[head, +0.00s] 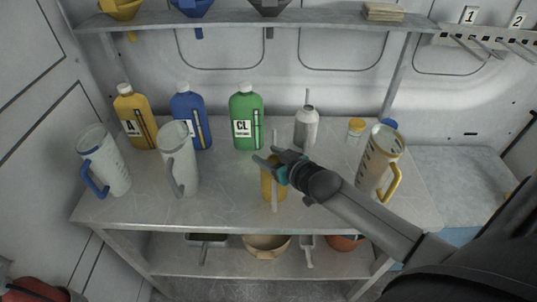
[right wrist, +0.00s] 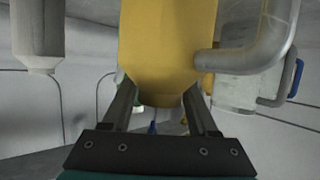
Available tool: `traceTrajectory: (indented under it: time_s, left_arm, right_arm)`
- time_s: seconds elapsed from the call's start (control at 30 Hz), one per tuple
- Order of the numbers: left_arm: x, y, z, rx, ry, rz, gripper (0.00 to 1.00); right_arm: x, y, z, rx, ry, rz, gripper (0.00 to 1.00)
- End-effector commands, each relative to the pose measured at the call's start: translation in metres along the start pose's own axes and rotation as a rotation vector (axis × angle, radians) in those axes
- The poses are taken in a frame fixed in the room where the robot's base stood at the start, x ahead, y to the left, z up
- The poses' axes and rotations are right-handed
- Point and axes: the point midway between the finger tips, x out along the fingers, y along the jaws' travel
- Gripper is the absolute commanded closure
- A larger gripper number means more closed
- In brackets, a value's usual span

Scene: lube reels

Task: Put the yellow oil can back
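The yellow oil can (head: 267,186) stands upright near the middle front of the table (head: 225,205); I cannot tell whether its base touches the tabletop. A grey pipe-like handle is on its near side. My right gripper (head: 268,160) is at its upper part, with a finger on either side. In the right wrist view the yellow can (right wrist: 168,50) fills the middle and hides the fingertips, its grey handle curving off to the right. Whether the fingers press on it is unclear. My left gripper is not in view.
Yellow (head: 137,120), blue (head: 190,120) and green (head: 246,110) bottles and a silver can (head: 306,127) stand along the back. Blue-handled (head: 105,165), grey-handled (head: 177,155) and yellow-handled (head: 377,160) jugs flank the clear middle. Funnels hang from the upper shelf (head: 325,20).

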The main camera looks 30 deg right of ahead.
Motion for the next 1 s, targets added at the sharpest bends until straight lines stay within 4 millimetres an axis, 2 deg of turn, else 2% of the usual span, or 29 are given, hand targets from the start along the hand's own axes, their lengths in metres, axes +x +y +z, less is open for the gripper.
traceTrajectory:
  time_s: [0.03, 0.13, 0.53, 1.0]
  left_arm:
    - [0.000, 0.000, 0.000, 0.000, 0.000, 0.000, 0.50]
    - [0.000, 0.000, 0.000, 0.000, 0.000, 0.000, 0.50]
    - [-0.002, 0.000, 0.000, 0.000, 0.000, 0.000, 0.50]
    - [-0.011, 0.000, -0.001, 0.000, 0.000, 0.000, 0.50]
  right_arm:
    - [0.000, 0.000, 0.000, 0.000, 0.000, 0.000, 0.34]
    - [0.000, 0.000, 0.000, 0.000, 0.000, 0.000, 0.23]
    - [-0.007, 0.000, -0.002, 0.000, -0.002, 0.000, 0.23]
    - [-0.073, 0.000, -0.002, 0.001, -0.003, 0.000, 0.23]
